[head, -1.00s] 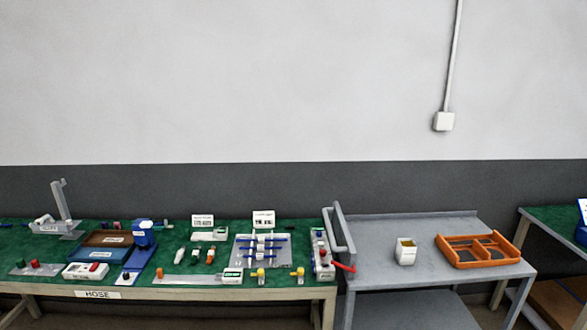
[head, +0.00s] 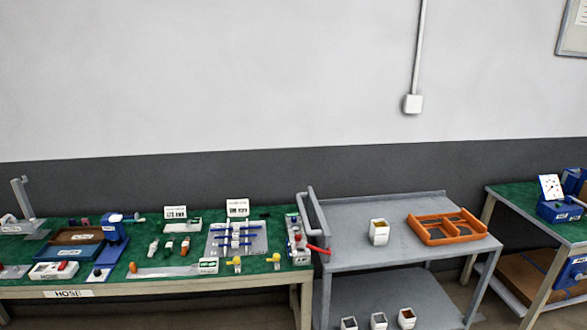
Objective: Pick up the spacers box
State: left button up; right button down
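No label reading "spacers" can be made out, so I cannot tell which box is the spacers box. A small white open box (head: 379,232) with yellowish-brown contents stands on the top of the grey cart (head: 350,215). Three similar white boxes stand on the cart's lower shelf at the bottom of the picture: a left one (head: 348,324), a middle one (head: 378,321) and a right one (head: 407,319) with brown-orange contents. The lower parts of the left two are cut off by the picture edge. Neither of my grippers is in view.
A green-topped table marked HOSE (head: 68,293) with many parts stands at left. Another green-topped table (head: 520,200) with blue items stands at right. Floor shows between cart and right table.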

aim_at(379, 230)
jog(key=i+j, duration=0.45)
jog(key=i, duration=0.2)
jog(key=i+j+z, duration=0.1)
jog(key=z, duration=0.35)
jog(key=i+j+z, duration=0.15)
jog(key=z, duration=0.25)
jog(key=i+j+z, duration=0.1)
jog(key=j+z, duration=0.15)
jog(key=z, duration=0.2)
